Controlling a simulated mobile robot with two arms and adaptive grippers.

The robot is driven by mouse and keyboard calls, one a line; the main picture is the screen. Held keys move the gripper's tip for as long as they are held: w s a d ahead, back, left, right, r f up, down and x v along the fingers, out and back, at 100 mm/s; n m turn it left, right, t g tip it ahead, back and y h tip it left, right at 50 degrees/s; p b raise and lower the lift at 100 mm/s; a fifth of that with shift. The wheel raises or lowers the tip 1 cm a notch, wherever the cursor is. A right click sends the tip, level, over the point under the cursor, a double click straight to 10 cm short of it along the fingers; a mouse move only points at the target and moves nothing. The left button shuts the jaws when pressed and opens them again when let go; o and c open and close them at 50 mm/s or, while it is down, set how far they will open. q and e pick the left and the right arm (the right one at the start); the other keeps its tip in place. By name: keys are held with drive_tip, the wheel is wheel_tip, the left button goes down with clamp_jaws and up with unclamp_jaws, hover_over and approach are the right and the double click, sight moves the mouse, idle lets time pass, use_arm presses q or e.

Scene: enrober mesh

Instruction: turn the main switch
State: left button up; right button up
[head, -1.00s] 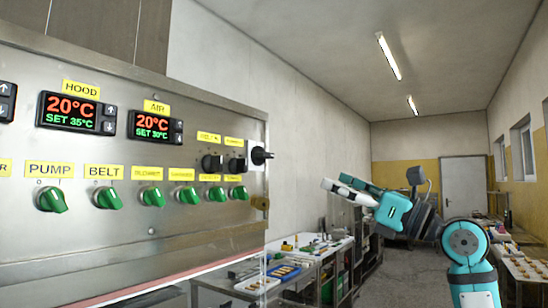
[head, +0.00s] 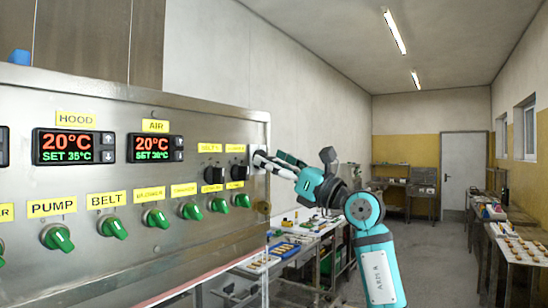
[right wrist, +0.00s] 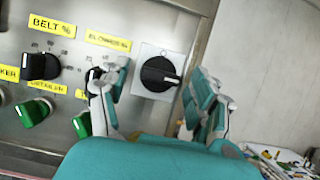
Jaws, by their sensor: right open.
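The main switch (right wrist: 160,74) is a black rotary knob on a pale square plate near the right edge of the steel panel. In the right wrist view its grip bar lies close to horizontal, tilted slightly. My right gripper (right wrist: 155,90) is open, with one finger to the left of the knob and the other to the right, apart from it. In the head view my right gripper (head: 276,164) is at the panel's right end and hides most of the switch. My left gripper is not in view.
The steel panel (head: 100,262) carries several green knobs, such as the belt knob (head: 112,228), and smaller black dials (head: 213,174) left of the switch. Two temperature displays (head: 62,146) sit above. A table with small items (head: 318,226) stands behind my arm.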

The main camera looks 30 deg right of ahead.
drive_tip(key=shift+c, duration=0.4)
drive_tip(key=c, duration=1.1)
